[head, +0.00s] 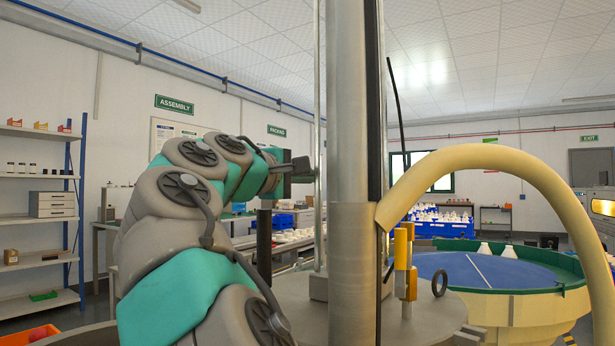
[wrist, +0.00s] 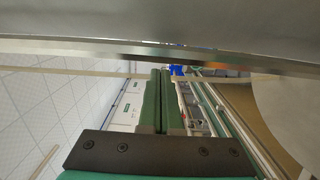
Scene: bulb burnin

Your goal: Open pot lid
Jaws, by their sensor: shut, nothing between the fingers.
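A round grey metal top (head: 435,318), which may be the pot lid, lies at the lower middle of the head view. A thick steel column (head: 350,180) stands in front and hides part of it. Yellow upright pieces (head: 404,262) and a dark ring (head: 439,283) stand on it. My gripper (wrist: 162,73) is shut and empty in the wrist view, its green fingers together. A broad grey metal surface with a bright edge (wrist: 160,52) crosses just past the fingertips; I cannot tell whether they touch. In the head view the gripper end is partly hidden near the column's left side.
A thick cream pipe (head: 490,158) arches right of the column. A round cream tub with a blue top (head: 490,268) holds white bulbs at the right. A blue crate (head: 440,222) stands behind. Shelves (head: 40,190) line the left wall.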

